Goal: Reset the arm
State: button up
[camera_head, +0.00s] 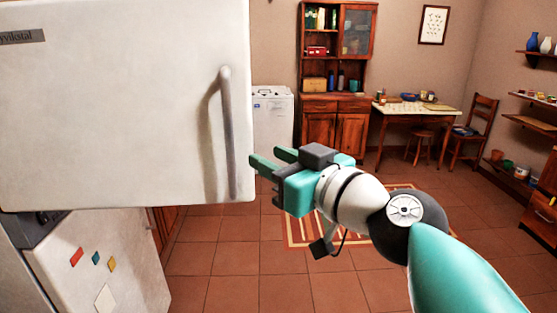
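My arm reaches in from the lower right, with a teal link, a dark joint and a white wrist. My gripper (268,161) points left, with two teal fingers spread apart. It is open and nothing shows between the fingers. The fingertips appear close to the lower right edge of a white fridge door (110,110) in the picture. I cannot tell whether they touch it. The door's vertical handle (226,130) is left of the fingers.
Below the door, a white lower front (120,270) carries small coloured magnets. A white appliance (272,125), a wooden cabinet (318,125), a table (395,112) and a chair (478,130) stand at the back. Shelves line the right wall. The tiled floor (215,265) has open room around a rug (305,232).

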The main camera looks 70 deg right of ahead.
jog(key=w+a+f+n+g+y, duration=0.35)
jog(key=w+a+f+y, duration=0.35)
jog(key=w+a+f, duration=0.55)
jog(key=w+a+f+n+g, duration=0.1)
jog(key=w+a+f+g, duration=0.1)
jog(key=a+f+g, duration=0.5)
jog(key=a+f, duration=0.4)
jog(key=a, duration=0.2)
jog(key=shift+w+a+f, duration=0.3)
jog(key=shift+w+f, duration=0.05)
jog(key=shift+d, duration=0.1)
